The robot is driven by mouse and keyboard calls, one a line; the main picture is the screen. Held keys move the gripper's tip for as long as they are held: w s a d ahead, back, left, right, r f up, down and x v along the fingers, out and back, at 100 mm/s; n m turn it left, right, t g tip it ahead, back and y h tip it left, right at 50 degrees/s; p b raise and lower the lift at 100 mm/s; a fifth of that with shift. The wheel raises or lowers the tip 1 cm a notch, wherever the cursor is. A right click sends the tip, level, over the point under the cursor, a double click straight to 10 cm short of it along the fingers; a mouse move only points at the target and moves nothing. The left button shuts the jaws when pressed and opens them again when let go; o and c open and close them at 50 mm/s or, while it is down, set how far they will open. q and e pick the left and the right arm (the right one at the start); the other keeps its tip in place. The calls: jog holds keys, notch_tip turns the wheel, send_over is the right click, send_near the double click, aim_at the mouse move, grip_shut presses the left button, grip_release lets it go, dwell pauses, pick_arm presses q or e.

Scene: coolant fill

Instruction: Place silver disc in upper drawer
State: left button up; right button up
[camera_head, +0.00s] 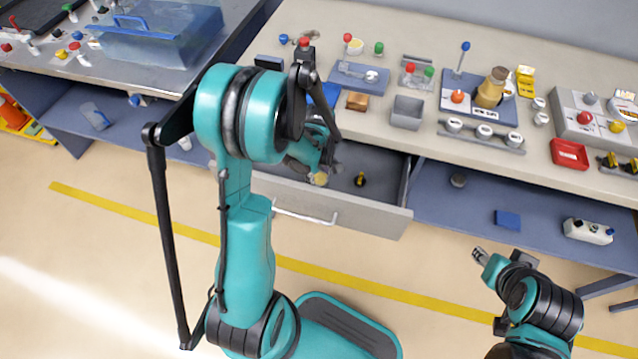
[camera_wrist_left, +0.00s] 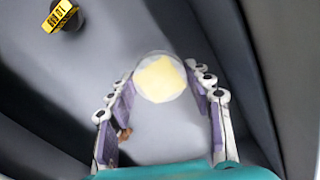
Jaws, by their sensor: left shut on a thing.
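The silver disc (camera_wrist_left: 160,78) is between the fingertips of my left gripper (camera_wrist_left: 163,95), which is shut on it. The disc looks round with a silvery rim and a pale yellow, shiny face. In the head view the disc (camera_head: 320,179) shows just below my left gripper (camera_head: 314,168), over the open drawer. The drawer (camera_head: 350,215) is pulled out under the bench; its grey floor and walls fill the left wrist view. I cannot tell the disc's exact height above the floor. My right gripper (camera_head: 479,254) is away at the lower right, too small to judge its fingers.
A small yellow and black part (camera_head: 360,179) lies in the drawer, and shows at the upper left of the wrist view (camera_wrist_left: 60,16). The lower shelf is right of the drawer.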

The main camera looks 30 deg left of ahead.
aim_at(319, 178)
pick_arm(q)
notch_tip(319, 178, down, 3)
jog(key=shift+f+b, duration=0.15)
jog(key=shift+b, duration=0.55)
jog(key=o, duration=0.9)
jog(key=shift+o, duration=0.2)
